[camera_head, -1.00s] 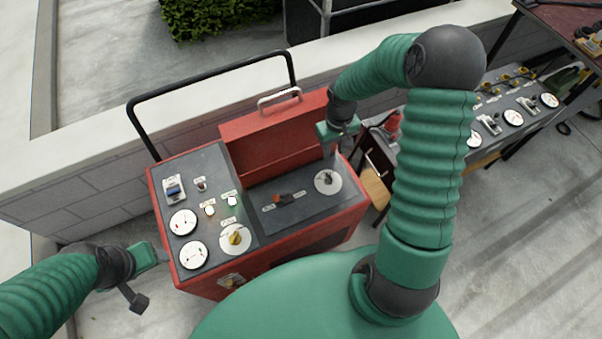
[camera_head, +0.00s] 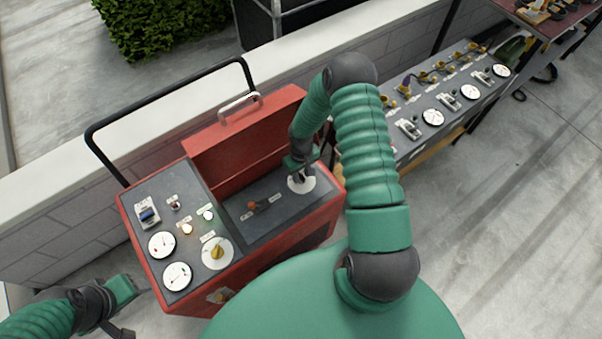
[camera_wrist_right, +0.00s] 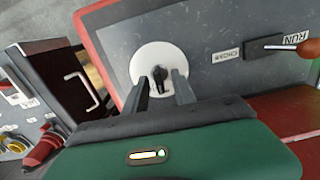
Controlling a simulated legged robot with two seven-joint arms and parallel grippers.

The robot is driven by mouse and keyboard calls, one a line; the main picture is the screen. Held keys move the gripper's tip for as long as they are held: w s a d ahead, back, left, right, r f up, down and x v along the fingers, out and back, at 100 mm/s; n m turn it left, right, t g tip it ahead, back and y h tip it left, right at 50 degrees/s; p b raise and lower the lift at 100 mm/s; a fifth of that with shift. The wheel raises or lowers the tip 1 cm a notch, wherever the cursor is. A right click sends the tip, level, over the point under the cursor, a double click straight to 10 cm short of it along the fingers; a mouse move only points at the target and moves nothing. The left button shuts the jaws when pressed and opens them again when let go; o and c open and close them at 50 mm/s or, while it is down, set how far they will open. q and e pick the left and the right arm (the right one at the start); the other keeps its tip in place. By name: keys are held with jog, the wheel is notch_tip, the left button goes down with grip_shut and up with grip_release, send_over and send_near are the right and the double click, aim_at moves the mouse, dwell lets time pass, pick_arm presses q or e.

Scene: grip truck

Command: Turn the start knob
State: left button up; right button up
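A small black knob (camera_head: 302,178) sits on a white round dial at the right end of the red machine's dark panel. It also shows in the right wrist view (camera_wrist_right: 158,81). My right gripper (camera_wrist_right: 160,83) is over the dial, its two dark fingers apart on either side of the knob; contact is not clear. In the head view the right gripper (camera_head: 300,168) partly covers the dial. A yellow knob (camera_head: 217,252) sits on another white dial on the left panel. My left gripper (camera_head: 122,330) hangs left of the machine, away from it; its fingers are unclear.
The red machine (camera_head: 330,212) has a black bar handle (camera_head: 170,92) and a raised red box with a metal handle (camera_head: 239,103). An orange-tipped lever (camera_head: 252,205) lies left of the right dial. A long panel (camera_head: 450,108) stands to the right.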

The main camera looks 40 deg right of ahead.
jog(key=shift+d, duration=0.1)
grip_shut()
jog(key=shift+n, duration=0.5)
jog(key=n, duration=0.3)
jog(key=shift+w+n+p, duration=0.1)
jog(key=shift+n+p, duration=0.2)
jog(key=shift+n, duration=2.2)
grip_release()
